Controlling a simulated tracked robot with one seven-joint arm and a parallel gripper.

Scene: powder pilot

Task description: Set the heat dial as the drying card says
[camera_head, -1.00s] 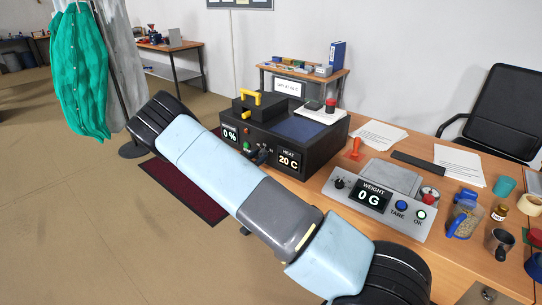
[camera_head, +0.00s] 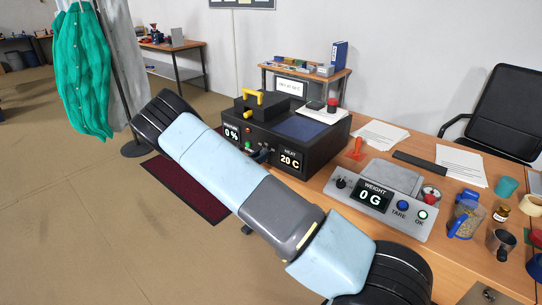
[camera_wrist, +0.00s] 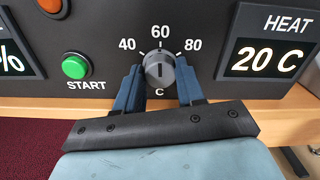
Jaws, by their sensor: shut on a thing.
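The heat dial (camera_wrist: 159,68) is a round grey knob on the front of a black drying machine (camera_head: 300,158). Marks 40, 60 and 80 stand around it, with a C below; its pointer line looks upright, near 60. My gripper (camera_wrist: 159,78) is shut on the dial, one blue finger on each side, in the wrist view. In the head view my arm hides most of the dial and the gripper. The HEAT display (camera_wrist: 268,57) reads 20 C. A small white card (camera_head: 290,87) stands behind the machine; its writing is too small to read.
A green START button (camera_wrist: 76,66) sits left of the dial, below an orange-red lamp (camera_wrist: 50,5). A yellow handle (camera_head: 259,97) tops the machine. A scale (camera_head: 377,200) reading 0 G, papers, jars and cups crowd the table to the right.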

